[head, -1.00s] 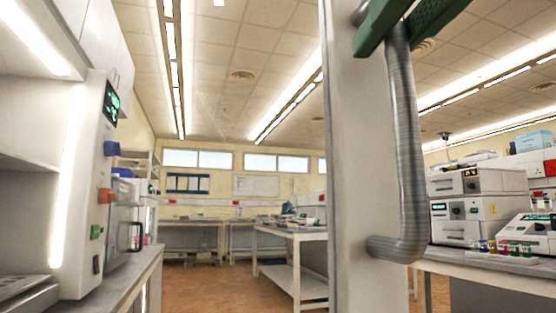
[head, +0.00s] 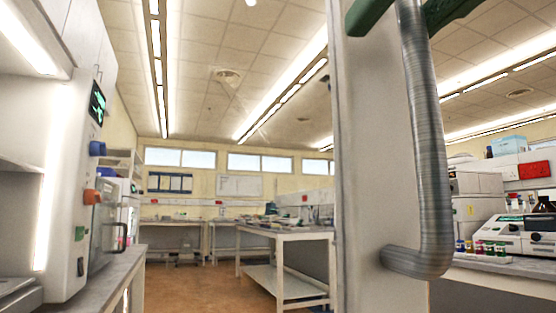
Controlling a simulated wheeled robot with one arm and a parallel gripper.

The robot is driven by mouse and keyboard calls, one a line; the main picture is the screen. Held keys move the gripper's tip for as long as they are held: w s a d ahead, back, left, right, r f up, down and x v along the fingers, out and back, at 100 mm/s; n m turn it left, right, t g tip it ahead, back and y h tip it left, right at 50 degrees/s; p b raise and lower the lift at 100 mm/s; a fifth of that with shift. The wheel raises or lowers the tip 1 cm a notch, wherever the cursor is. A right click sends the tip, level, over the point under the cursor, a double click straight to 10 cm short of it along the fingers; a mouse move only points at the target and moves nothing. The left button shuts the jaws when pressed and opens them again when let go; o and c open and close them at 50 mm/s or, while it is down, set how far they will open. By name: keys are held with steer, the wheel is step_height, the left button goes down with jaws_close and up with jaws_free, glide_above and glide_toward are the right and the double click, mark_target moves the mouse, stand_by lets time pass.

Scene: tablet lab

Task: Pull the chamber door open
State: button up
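The chamber door is the tall pale panel (head: 368,150) in the right half of the head view, seen close up. Its grey metal handle (head: 430,140) runs down the panel and bends back into it near the bottom. My gripper (head: 410,14) shows as two green fingers at the top edge. One finger lies on each side of the handle's upper part, with no gap seen between them and the bar. The rest of my gripper and the door's top and hinge side are out of view.
At left are a white lit cabinet (head: 66,160) and a bench with a small handled device (head: 108,235). A white table (head: 285,232) stands beyond the door. Instruments and small coloured vials (head: 480,248) sit on the right bench. Brown floor between the benches is free.

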steer(key=shift+o, duration=0.5)
steer(key=s+d, duration=0.1)
steer(key=s, duration=0.6)
steer(key=shift+s, duration=0.4)
steer(key=shift+d, duration=0.1)
